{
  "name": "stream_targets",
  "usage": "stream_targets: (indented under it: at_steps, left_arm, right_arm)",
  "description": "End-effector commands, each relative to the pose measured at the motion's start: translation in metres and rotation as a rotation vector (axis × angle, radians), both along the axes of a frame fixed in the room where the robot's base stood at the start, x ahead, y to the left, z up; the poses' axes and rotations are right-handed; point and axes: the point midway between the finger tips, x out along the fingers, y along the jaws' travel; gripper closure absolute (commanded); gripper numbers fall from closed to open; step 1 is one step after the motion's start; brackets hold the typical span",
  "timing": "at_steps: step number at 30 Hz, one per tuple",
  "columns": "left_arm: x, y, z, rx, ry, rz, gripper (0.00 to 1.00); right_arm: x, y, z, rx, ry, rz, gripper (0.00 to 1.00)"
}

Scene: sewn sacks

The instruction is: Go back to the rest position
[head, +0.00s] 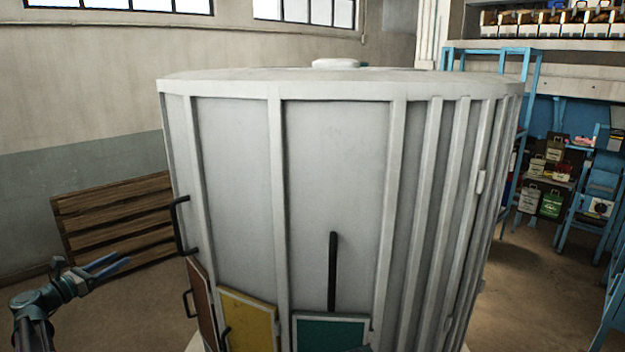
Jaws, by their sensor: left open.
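My left gripper (108,265) is at the lower left of the head view, open and empty. It points right, toward a large light-grey ribbed drum (335,180), and looks apart from it. My right gripper is not in view. No sack can be made out close to my left gripper.
The drum fills the middle. Low on it are a brown panel (201,304), a yellow panel (248,322) and a green panel (330,334), with black handles. A wooden pallet (115,220) leans at the left wall. Blue shelving (536,80) with bags stands at right. Floor shows between.

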Motion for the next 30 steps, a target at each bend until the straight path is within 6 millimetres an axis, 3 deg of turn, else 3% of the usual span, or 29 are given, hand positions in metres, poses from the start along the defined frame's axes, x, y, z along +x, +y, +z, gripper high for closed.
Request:
stream_targets:
  at_steps: [8,17,23,26,30]
  left_arm:
    - [0.007,-0.023,-0.012,0.049,0.015,-0.033,0.43]
    - [0.019,-0.074,-0.037,0.167,0.042,-0.115,0.43]
    - [0.028,-0.135,-0.069,0.311,0.067,-0.221,0.43]
    - [0.03,-0.177,-0.091,0.412,0.078,-0.3,0.43]
    - [0.025,-0.259,-0.138,0.619,0.084,-0.473,0.43]
  right_arm:
    - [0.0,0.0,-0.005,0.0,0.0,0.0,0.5]
    - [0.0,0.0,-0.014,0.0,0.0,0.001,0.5]
    - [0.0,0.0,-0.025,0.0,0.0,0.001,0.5]
    - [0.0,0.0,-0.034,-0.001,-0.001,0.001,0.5]
    - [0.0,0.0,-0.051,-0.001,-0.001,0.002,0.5]
